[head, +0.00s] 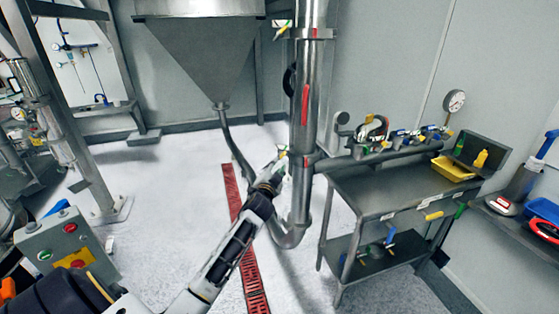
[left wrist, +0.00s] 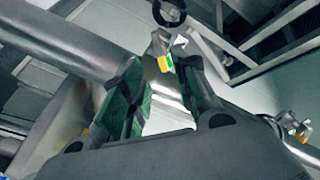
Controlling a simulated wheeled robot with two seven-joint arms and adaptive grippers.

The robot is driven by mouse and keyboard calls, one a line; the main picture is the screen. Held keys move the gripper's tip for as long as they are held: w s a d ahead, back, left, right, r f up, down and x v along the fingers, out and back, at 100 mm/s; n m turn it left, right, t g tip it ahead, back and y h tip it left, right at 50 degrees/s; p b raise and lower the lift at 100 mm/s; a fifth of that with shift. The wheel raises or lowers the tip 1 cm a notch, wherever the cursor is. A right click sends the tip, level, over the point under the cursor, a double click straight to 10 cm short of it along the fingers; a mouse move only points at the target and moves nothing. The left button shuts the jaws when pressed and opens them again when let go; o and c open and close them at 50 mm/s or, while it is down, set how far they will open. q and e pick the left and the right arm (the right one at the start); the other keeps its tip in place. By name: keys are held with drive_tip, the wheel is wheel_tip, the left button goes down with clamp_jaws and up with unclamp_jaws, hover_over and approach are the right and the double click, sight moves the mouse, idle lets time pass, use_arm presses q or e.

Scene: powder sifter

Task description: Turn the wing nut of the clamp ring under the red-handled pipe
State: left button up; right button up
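The red-handled steel pipe (head: 311,125) stands upright in the middle of the head view, with its red handle (head: 305,104) on the front. Below the handle, a clamp ring (head: 307,159) goes around the pipe. Its small wing nut (head: 281,153) sticks out to the left, close to the tips of my left gripper (head: 272,174). In the left wrist view, the green-padded fingers of this gripper (left wrist: 160,85) are apart. A silver, yellow and green clamp fitting (left wrist: 168,60) shows between and just beyond the fingertips; contact cannot be told. My right gripper is out of view.
A steel hopper (head: 200,50) with a bent outlet pipe (head: 234,150) is left of the pipe. A metal workbench (head: 375,192) with fittings and a yellow tray (head: 452,169) stands close on the right. A control box (head: 65,243) is at lower left.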

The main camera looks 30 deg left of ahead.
sight(280, 158)
use_arm(q)
drive_tip(key=shift+x, duration=2.5)
drive_tip(key=shift+w+a, duration=0.2)
drive_tip(key=shift+w, duration=0.5)
drive_tip(key=shift+a, duration=0.1)
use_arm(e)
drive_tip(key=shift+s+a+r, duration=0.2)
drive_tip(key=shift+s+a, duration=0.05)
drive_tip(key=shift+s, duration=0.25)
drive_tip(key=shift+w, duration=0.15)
use_arm(q)
drive_tip(key=shift+c, duration=0.2)
clamp_jaws()
